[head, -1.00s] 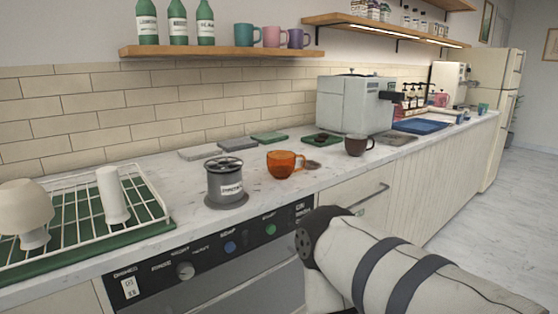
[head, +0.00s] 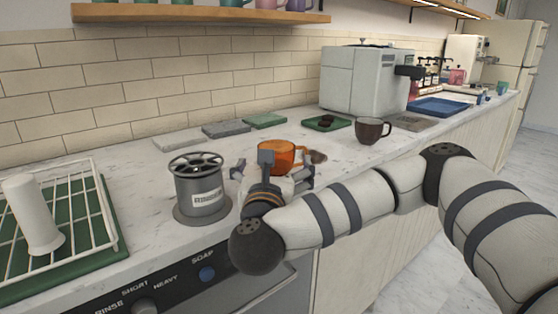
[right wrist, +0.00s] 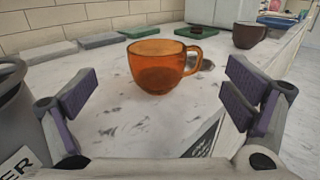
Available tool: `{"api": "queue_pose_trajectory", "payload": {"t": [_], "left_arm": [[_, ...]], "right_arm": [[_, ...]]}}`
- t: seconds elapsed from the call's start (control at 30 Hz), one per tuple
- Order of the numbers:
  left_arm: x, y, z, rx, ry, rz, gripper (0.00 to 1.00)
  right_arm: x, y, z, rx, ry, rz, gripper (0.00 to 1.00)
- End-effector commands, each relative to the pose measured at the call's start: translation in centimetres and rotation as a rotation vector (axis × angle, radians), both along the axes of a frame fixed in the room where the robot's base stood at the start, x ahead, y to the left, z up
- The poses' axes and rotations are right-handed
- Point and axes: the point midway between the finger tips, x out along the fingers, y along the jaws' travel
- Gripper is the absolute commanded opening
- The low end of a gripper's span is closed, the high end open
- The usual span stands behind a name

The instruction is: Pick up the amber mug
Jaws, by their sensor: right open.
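The amber mug (head: 283,149) is a see-through orange cup standing upright on the marble counter. In the right wrist view the amber mug (right wrist: 158,66) stands ahead, between and beyond my open finger pads, with its handle to the right. My right gripper (head: 274,168) is at the near side of the mug and hides its lower part in the head view. In the right wrist view my right gripper (right wrist: 155,92) is open and empty, and its pads do not touch the mug. My left gripper is not in view.
A grey labelled canister (head: 198,190) stands close left of my right gripper. A dark brown mug (head: 372,131) is to the right, before the coffee machine (head: 363,80). A dish rack (head: 84,200) is at left.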

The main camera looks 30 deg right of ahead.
Motion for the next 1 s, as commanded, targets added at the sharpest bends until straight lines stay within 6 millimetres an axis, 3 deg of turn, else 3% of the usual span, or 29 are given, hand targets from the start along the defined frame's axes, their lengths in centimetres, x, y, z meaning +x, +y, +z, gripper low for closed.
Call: {"api": "queue_pose_trajectory", "payload": {"t": [0.03, 0.2, 0.6, 0.83, 0.87, 1.0], "left_arm": [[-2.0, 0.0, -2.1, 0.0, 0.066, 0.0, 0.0], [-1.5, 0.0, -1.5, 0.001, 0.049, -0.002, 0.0], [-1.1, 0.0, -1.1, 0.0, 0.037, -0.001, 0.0], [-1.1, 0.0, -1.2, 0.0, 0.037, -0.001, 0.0], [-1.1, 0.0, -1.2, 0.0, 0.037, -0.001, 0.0], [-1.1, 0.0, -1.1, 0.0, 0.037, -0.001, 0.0]], "right_arm": [[0.9, -0.6, -2.6, 0.001, 0.027, -0.002, 0.96], [3.5, -2.8, -0.9, -0.002, 0.01, -0.002, 0.96], [8.5, -6.2, -0.5, -0.004, 0.012, 0.002, 0.96], [8.8, -6.4, -0.5, -0.003, 0.012, 0.004, 0.96], [8.8, -6.4, -0.5, -0.003, 0.012, 0.004, 0.94], [8.8, -6.4, -0.5, -0.003, 0.012, 0.004, 0.62]]}}
